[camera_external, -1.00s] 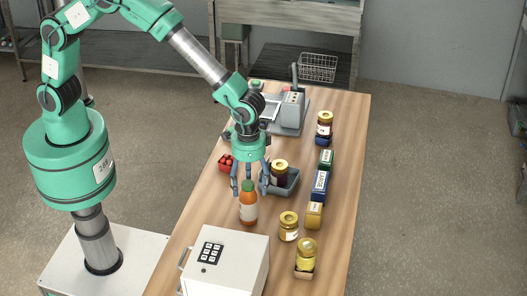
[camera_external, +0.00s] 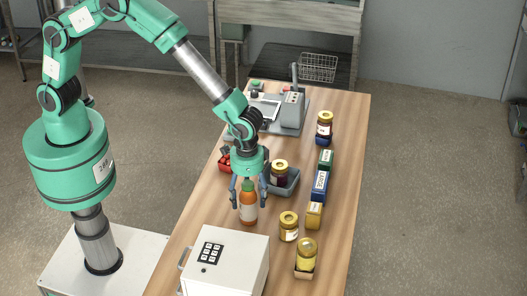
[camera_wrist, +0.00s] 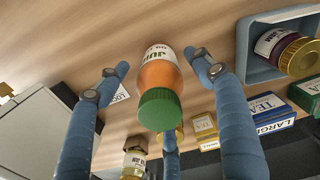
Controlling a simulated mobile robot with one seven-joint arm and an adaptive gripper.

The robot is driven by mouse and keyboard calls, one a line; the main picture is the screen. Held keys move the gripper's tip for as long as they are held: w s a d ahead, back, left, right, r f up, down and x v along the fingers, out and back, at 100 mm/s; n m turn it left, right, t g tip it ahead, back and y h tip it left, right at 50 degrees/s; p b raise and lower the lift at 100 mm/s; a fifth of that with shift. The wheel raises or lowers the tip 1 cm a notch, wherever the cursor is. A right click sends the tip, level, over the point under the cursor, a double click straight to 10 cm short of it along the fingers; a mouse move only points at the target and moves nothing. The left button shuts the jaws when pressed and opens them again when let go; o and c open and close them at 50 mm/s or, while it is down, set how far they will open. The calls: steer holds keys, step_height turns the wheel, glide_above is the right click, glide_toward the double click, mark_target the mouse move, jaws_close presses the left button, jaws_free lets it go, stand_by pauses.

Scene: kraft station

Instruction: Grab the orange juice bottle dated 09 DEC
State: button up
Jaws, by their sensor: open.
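The orange juice bottle (camera_external: 248,208) stands upright on the wooden table, with a green cap and a white label. In the wrist view the bottle (camera_wrist: 158,78) shows cap-first between my fingers. Part of its label is turned away, and I cannot read the date with certainty. My gripper (camera_external: 248,198) is open above and around the bottle's upper part. In the wrist view the blue fingers of my gripper (camera_wrist: 160,66) stand apart on either side of the bottle, with visible gaps, and a third finger shows below the cap.
A grey tray (camera_external: 291,186) with a dark jam jar (camera_external: 279,172) is close on the right. A white keypad box (camera_external: 235,262) stands in front. Yellow jars (camera_external: 288,228) and tea boxes (camera_external: 320,185) line the right side. A red fruit punnet (camera_external: 225,160) is behind.

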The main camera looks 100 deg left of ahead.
steer(key=shift+f, duration=0.35)
stand_by(0.3)
steer(key=c, duration=1.5)
steer(key=shift+r, duration=0.2)
steer(key=shift+w+r, duration=0.1)
steer(key=shift+r, duration=0.45)
step_height(320, 180, up, 2)
steer(key=shift+r, duration=0.1)
steer(key=s+a+r, duration=0.1)
steer(key=s+a, duration=0.1)
steer(key=s, duration=1.4)
steer(key=shift+r, duration=0.15)
